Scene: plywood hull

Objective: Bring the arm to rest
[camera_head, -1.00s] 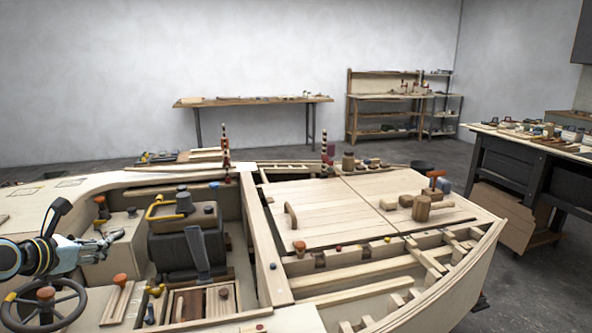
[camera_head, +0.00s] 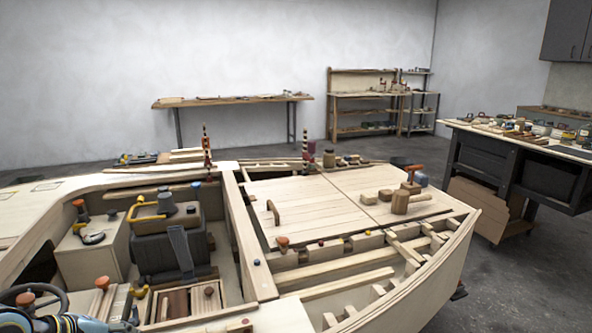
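My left arm (camera_head: 58,323) shows only as a blue and dark piece at the bottom left edge, beside the steering wheel. Its gripper (camera_head: 122,326) is mostly cut off by the lower edge, so its fingers cannot be made out. My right arm and gripper are not in view. A small dark, curved item (camera_head: 92,238) lies on the pale wooden box (camera_head: 88,262) in the hull, apart from the arm.
The steering wheel (camera_head: 32,292) is close to the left arm. The plank deck (camera_head: 310,209) carries a wooden mallet (camera_head: 401,201). A workbench (camera_head: 515,145) stands at right.

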